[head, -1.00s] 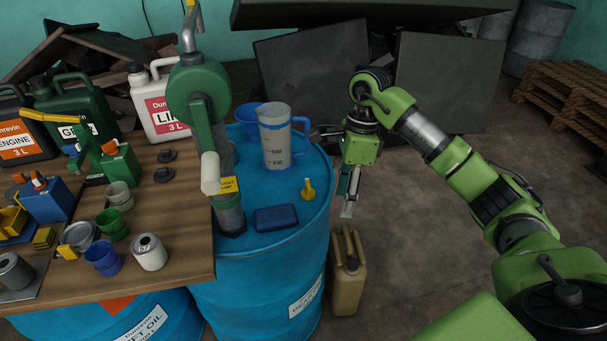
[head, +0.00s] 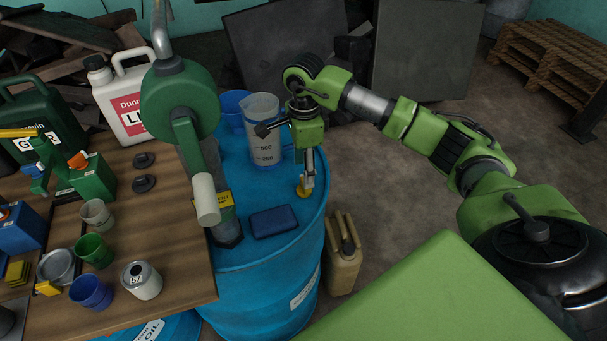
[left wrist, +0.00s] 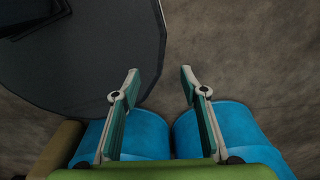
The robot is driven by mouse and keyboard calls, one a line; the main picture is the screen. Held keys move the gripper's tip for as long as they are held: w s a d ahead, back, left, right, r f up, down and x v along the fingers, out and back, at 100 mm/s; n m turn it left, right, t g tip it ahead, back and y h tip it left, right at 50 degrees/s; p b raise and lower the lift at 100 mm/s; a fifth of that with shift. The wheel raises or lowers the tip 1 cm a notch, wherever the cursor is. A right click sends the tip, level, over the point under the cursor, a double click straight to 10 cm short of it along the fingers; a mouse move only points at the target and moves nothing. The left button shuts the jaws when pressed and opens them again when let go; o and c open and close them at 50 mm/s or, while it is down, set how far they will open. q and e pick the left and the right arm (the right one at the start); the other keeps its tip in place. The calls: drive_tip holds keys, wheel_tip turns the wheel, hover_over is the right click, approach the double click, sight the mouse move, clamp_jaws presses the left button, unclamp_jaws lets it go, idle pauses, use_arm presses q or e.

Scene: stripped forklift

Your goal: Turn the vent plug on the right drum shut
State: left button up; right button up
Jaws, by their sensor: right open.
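The right drum (head: 255,276) is blue and stands at the end of the bench. Its yellow vent plug (head: 301,191) sits near the right edge of the drum top, partly hidden by my right gripper. My right gripper (head: 308,184) points down at the plug, its fingers open and right at it; I cannot tell whether they touch it. My left gripper (left wrist: 160,74) shows only in the left wrist view, with its fingers spread and nothing between them.
The bench (head: 185,275) holds several cans and cups.

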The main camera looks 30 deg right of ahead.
wheel_tip(320, 180, down, 4)
drive_tip(key=shift+s+r+p, duration=0.1)
drive_tip(key=shift+r+p, duration=0.15)
drive_tip(key=shift+p, duration=0.1)
drive_tip(key=shift+f, duration=0.45)
drive_tip(key=shift+c, duration=0.4)
drive_tip(key=c, duration=1)
use_arm(q)
drive_tip(key=shift+w+r, duration=0.6)
drive_tip(key=shift+w, duration=0.35)
